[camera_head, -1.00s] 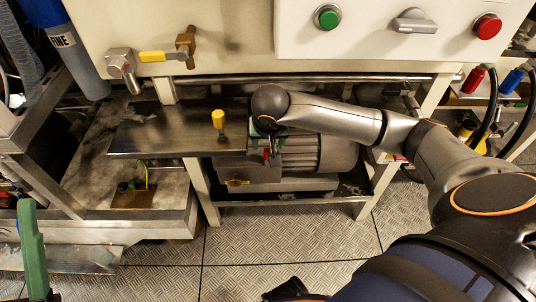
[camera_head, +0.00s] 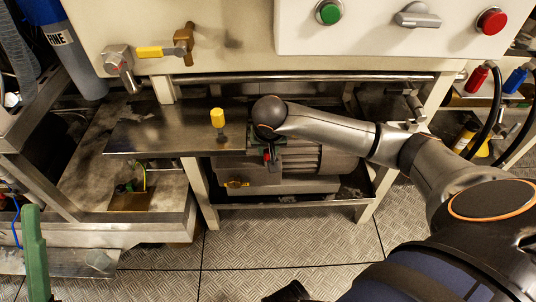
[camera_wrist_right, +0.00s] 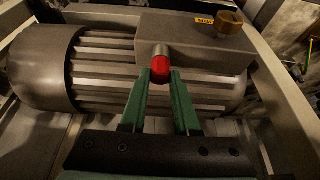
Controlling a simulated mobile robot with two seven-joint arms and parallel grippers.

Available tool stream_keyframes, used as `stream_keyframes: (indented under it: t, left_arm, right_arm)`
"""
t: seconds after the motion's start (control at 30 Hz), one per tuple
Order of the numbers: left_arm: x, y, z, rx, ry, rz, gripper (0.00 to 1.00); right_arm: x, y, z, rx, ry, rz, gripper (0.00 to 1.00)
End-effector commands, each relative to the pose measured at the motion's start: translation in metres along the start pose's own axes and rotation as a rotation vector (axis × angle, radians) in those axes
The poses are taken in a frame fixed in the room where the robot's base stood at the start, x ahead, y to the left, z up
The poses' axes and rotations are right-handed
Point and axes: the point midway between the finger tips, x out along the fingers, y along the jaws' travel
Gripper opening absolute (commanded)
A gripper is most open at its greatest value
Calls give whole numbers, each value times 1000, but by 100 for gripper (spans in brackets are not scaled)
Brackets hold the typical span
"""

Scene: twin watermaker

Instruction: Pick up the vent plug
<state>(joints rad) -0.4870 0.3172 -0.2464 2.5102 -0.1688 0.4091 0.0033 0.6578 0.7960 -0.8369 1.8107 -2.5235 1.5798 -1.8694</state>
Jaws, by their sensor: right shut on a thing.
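The vent plug (camera_wrist_right: 161,66) shows as a small red rounded cap in the right wrist view. The two green fingers of my right gripper (camera_wrist_right: 161,80) are shut on it. It appears in front of the grey box (camera_wrist_right: 200,42) on the finned motor (camera_wrist_right: 95,68); I cannot tell whether it touches anything there. In the head view my right gripper (camera_head: 268,158) is small and partly covered by my wrist, with a bit of red at its tips. A green finger-like part, apparently of my left gripper (camera_head: 35,255), shows at the lower left edge; its jaws are not visible.
A metal shelf (camera_head: 150,132) with a yellow-capped part (camera_head: 217,118) is left of my right wrist. The white panel (camera_head: 230,45) overhangs above, and a frame leg (camera_head: 200,195) stands below left. The floor (camera_head: 290,250) in front is clear.

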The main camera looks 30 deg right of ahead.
Motion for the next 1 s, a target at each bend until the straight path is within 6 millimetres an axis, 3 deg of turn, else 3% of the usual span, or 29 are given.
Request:
stream_keyframes:
  t: [0.2,0.67,0.97,1.0]
  left_arm:
    - [0,-1,0,0,2,-5,50]
    - [2,-2,-2,0,3,-10,50]
    - [14,-7,-14,24,9,-4,50]
    - [14,-7,-15,28,12,-5,50]
  right_arm:
    - [0,0,0,0,0,0,0]
    - [-3,0,-2,0,2,0,0]
    - [-38,0,-17,0,4,0,0]
    - [-38,0,-8,-5,-1,1,0]
